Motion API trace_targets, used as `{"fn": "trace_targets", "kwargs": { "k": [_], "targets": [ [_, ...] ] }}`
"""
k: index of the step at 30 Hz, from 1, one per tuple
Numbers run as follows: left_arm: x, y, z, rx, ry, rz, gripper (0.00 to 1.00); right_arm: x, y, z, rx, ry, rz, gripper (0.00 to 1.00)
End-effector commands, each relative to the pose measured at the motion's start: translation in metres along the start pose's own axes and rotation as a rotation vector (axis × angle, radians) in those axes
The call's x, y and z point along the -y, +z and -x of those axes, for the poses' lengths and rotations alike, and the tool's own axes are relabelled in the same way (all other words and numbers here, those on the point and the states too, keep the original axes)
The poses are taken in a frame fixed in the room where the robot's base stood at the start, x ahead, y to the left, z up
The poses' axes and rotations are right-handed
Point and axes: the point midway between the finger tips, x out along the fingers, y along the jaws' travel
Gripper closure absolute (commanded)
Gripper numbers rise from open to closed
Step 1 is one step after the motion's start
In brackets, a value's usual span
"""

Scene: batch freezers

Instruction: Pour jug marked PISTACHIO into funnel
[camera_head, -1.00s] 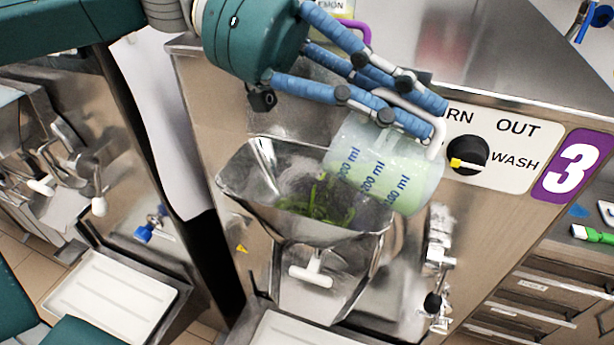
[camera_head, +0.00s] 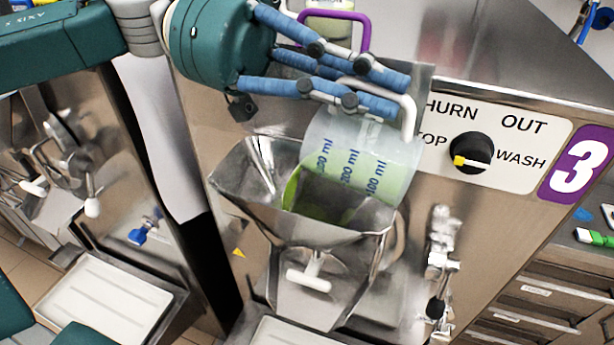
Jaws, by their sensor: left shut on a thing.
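My left gripper (camera_head: 385,98), with blue padded fingers, is shut on the white handle of a clear jug (camera_head: 385,150). The jug has blue volume marks and holds pale green liquid. It is tilted, with its mouth down to the left over the metal funnel (camera_head: 240,194). A green stream (camera_head: 291,190) runs from the jug's lip into the funnel, and green liquid shows inside. No PISTACHIO label is visible on the jug's facing side. My right gripper is not in view.
The funnel is on the front of the machine with the purple number 3 plate (camera_head: 578,166). A control knob (camera_head: 469,154) is to the jug's right. A metal tap (camera_head: 441,260) is below. Another container with a purple handle (camera_head: 345,18) stands behind my gripper.

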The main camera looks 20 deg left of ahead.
Motion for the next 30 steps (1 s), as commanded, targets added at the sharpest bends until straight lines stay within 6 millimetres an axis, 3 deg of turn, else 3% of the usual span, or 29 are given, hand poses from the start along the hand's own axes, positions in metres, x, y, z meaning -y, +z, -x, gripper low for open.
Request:
{"fn": "trace_targets", "kwargs": {
  "k": [10,30],
  "targets": [
    [-0.002,0.0,0.009,-0.042,0.012,0.005,1.0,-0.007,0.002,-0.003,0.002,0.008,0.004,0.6],
    [-0.006,0.001,0.027,-0.118,0.038,0.01,1.0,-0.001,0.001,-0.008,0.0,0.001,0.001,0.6]
  ]
}}
